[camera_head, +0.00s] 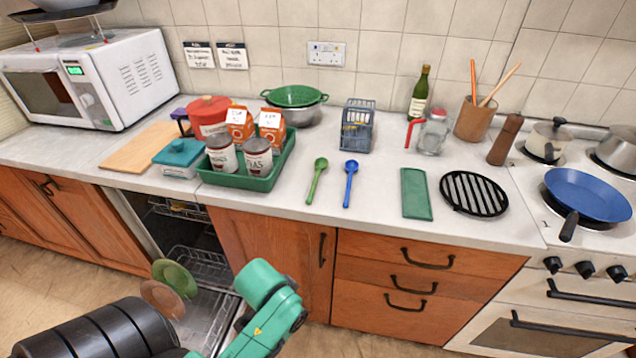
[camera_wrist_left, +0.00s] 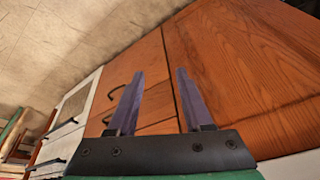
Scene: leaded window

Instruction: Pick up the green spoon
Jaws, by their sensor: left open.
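The green spoon (camera_head: 316,182) lies on the white countertop, left of a blue spoon (camera_head: 349,184), with its bowl toward the back wall and its handle toward the front edge. My left arm comes in at the bottom of the head view, below the counter, in front of the cabinets; its fingers cannot be made out there. In the left wrist view my left gripper (camera_wrist_left: 156,75) is open, with nothing between its two fingers. It faces brown wooden cabinet fronts, and the spoon does not show in that view. My right gripper is not in view.
A green tray (camera_head: 240,184) with cans and cartons stands left of the spoons. A blue rack (camera_head: 358,128) stands behind them, and a green board (camera_head: 416,194) lies to the right. The open dishwasher (camera_head: 190,262) is below the counter. Counter around the spoons is clear.

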